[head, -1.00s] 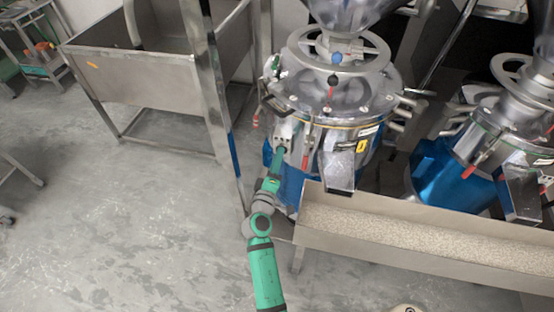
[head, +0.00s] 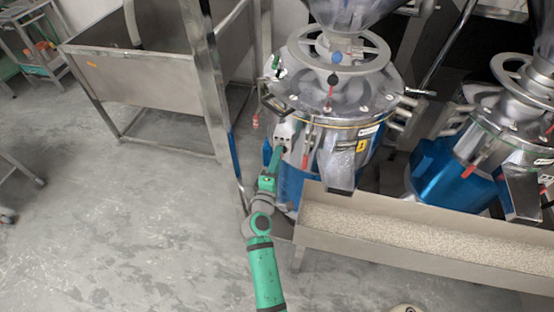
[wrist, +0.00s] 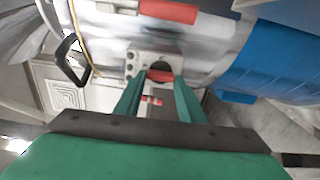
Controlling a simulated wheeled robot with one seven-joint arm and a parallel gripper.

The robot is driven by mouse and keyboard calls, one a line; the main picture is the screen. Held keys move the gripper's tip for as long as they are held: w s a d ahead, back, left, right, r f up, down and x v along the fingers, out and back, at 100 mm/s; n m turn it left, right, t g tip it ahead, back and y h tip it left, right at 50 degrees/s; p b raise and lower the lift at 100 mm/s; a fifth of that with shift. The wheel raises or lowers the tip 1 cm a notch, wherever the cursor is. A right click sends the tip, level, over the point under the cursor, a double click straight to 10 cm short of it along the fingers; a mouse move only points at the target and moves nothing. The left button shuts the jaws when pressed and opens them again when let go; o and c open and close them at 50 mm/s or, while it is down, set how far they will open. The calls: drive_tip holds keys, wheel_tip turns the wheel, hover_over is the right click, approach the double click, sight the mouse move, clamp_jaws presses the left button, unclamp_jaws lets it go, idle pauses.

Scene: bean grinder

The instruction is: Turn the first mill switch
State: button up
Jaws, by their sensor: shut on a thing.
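The first mill (head: 335,115) is a steel drum with a handwheel on top and a blue base, right of centre in the head view. Its switch plate (head: 285,133) is on the left side of the drum. In the wrist view, the plate (wrist: 137,66) carries a switch with a red part (wrist: 160,76). My gripper (head: 278,155) reaches up to this plate. In the wrist view, the green fingers of my gripper (wrist: 160,85) are shut on the switch, one finger on each side of the red part. The contact itself is partly hidden between the fingertips.
A trough of pale grain (head: 400,227) stands in front of the mill, right of my arm. A steel basin on legs (head: 150,75) is at the left. A second mill (head: 490,140) stands at the right.

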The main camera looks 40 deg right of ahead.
drive_tip(key=o, duration=1)
drive_tip(key=shift+o, duration=0.2)
drive_tip(key=v, duration=1)
drive_tip(key=shift+s+a, duration=0.25)
drive_tip(key=shift+s, duration=0.05)
